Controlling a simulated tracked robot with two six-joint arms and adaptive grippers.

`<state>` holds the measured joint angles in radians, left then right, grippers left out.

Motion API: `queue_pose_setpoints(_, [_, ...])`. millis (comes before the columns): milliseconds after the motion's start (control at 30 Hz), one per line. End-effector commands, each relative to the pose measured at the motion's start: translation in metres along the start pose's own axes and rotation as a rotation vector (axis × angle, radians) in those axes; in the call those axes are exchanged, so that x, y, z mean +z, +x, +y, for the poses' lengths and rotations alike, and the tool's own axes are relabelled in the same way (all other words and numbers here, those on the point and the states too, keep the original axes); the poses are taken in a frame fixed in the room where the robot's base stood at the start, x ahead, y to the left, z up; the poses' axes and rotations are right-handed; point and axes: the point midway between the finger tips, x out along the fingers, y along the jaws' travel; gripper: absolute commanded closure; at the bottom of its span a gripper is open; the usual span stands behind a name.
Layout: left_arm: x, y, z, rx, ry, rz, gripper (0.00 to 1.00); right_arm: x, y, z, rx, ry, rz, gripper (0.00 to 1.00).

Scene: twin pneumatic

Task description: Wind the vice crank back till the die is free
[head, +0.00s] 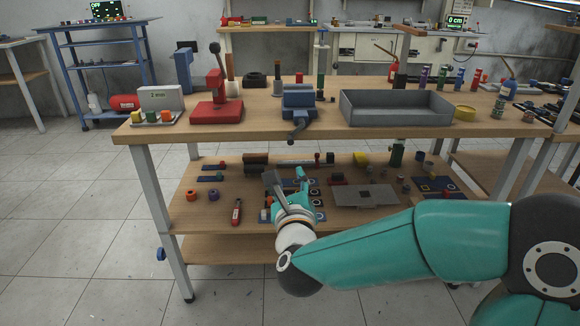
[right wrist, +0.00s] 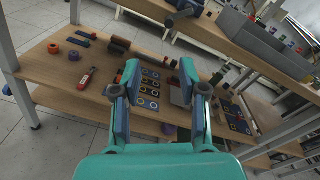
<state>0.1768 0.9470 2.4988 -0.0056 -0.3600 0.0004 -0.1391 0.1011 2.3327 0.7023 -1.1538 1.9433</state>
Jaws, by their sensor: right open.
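The blue vice (head: 299,98) stands at the front edge of the upper bench top, near its middle. Its dark crank (head: 297,131) hangs over the front edge. In the right wrist view part of the vice (right wrist: 186,5) shows at the top edge, with the crank below it. I cannot make out a die in its jaws. My right gripper (head: 286,182) is open and empty, below and in front of the crank, before the lower shelf. Its two spread fingers also show in the right wrist view (right wrist: 159,75). My left gripper is not in view.
A red press (head: 217,108) stands left of the vice, and a grey tray (head: 397,119) stands right of it. The lower shelf (head: 205,225) holds several small parts and a red-handled tool (head: 237,212). The bench's front edge overhangs near the gripper.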

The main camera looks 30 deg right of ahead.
Motion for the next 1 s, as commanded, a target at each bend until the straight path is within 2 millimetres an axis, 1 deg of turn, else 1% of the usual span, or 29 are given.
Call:
queue_pose_setpoints(33, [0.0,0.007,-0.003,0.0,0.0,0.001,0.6,-0.002,-0.001,-0.004,-0.02,0.042,-0.007,0.58])
queue_pose_setpoints(167, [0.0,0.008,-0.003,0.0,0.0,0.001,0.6,0.002,0.004,-0.011,-0.042,0.089,-0.013,0.58])
queue_pose_setpoints(267, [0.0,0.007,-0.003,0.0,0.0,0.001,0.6,0.002,0.015,-0.012,-0.042,0.09,-0.01,0.58])
queue_pose_setpoints(367, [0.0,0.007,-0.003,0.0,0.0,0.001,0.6,0.001,0.031,-0.013,-0.042,0.088,-0.01,0.58])
queue_pose_setpoints(467, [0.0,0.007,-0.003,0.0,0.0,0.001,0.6,0.001,0.051,-0.013,-0.041,0.087,-0.01,0.58])
queue_pose_setpoints(800, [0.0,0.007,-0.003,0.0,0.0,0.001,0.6,0.003,0.124,-0.015,-0.04,0.085,-0.011,0.58])
queue_pose_setpoints(900, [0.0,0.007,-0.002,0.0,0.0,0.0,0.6,0.002,0.141,-0.016,-0.04,0.085,-0.011,0.58])
queue_pose_setpoints(1000, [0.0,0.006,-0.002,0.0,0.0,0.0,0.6,0.003,0.154,-0.016,-0.038,0.085,-0.012,0.58])
